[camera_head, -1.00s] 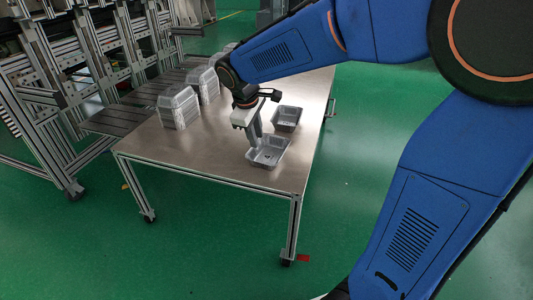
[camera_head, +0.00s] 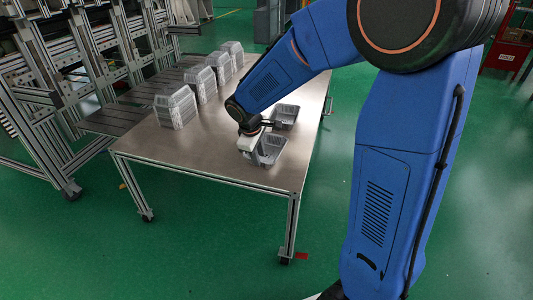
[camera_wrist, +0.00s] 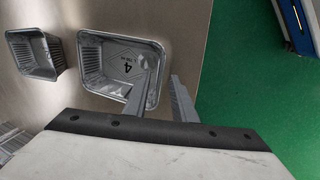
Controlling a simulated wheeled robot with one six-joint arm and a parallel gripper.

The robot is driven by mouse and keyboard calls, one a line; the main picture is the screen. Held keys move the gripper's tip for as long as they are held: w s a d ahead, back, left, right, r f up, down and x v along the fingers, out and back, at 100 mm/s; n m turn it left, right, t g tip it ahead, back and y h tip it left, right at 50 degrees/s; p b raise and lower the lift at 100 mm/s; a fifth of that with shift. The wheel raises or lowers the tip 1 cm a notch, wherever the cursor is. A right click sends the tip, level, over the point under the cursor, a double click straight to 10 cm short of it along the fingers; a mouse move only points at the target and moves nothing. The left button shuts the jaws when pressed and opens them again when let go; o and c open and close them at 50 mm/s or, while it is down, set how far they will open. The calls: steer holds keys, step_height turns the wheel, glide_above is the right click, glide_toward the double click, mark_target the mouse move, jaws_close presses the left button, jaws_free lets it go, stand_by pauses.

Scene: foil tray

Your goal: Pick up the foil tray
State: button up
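A silver foil tray (camera_head: 275,152) sits near the front right of the steel table, partly hidden by my gripper in the head view. In the wrist view the tray (camera_wrist: 113,62) shows from above, with a "4" marked on its floor. My gripper (camera_wrist: 160,80) is open at the tray's right side. One finger reaches over the inside of the tray, and the other is outside its right rim. I cannot tell whether either finger touches the wall. In the head view my gripper (camera_head: 257,158) is low at the tray's left.
A second foil tray (camera_head: 286,114) lies just beyond the first; it also shows at left in the wrist view (camera_wrist: 33,56). Several tall stacks of trays (camera_head: 176,107) stand along the table's left side. The table's (camera_head: 205,155) front left is clear.

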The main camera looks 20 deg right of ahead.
steer(key=x, duration=0.5)
steer(key=shift+w+a, duration=0.2)
steer(key=shift+w, duration=0.15)
steer(key=shift+r, duration=0.1)
jaws_close()
